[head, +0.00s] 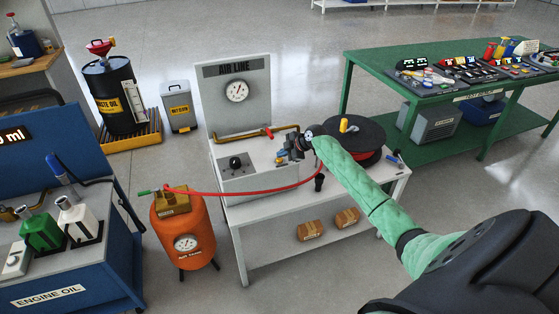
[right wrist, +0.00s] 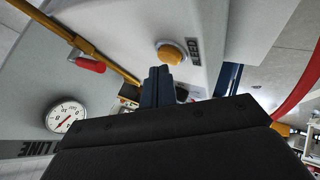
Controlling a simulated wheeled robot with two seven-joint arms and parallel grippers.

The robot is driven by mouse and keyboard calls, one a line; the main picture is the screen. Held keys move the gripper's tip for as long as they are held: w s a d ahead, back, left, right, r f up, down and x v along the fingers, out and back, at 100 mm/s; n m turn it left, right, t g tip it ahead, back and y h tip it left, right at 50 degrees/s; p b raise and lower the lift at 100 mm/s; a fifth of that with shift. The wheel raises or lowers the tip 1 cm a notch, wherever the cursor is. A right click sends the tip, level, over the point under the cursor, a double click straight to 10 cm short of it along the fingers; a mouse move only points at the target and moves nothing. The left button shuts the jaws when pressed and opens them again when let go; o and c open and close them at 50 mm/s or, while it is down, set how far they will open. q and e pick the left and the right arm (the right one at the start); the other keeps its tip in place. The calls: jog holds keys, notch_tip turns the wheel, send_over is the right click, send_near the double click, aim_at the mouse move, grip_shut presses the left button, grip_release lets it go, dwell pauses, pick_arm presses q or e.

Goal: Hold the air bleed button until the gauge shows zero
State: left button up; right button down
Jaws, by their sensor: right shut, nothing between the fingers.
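The bleed button (right wrist: 171,54) is a round amber button in a pale ring on a white face, beside a partly hidden label (right wrist: 194,52). My right gripper (right wrist: 158,72) is shut and empty, its tips just below the button in the right wrist view. I cannot tell whether they touch it. In the head view my right gripper (head: 291,153) is over the bench top and partly hides the button area. The round white gauge (head: 237,91) is on the upright AIR LINE panel; it also shows in the right wrist view (right wrist: 66,115). Its exact reading is too small to tell. My left gripper is not in view.
A brass pipe (head: 240,136) with a red handle (right wrist: 88,65) runs along the panel. A red hose (head: 250,193) links the bench (head: 275,215) to an orange tank (head: 184,230). A dark hose reel (head: 350,138) stands right of my gripper. A green table (head: 375,65) is behind.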

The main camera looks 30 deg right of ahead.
aim_at(282, 160)
jog(key=shift+f+b, duration=0.4)
jog(key=shift+f, duration=0.05)
dwell(2.0)
dwell(0.5)
jog(key=shift+r+p, duration=0.35)
jog(key=shift+r, duration=0.5)
jog(key=shift+r+p, duration=1.1)
jog(key=shift+r, duration=1.45)
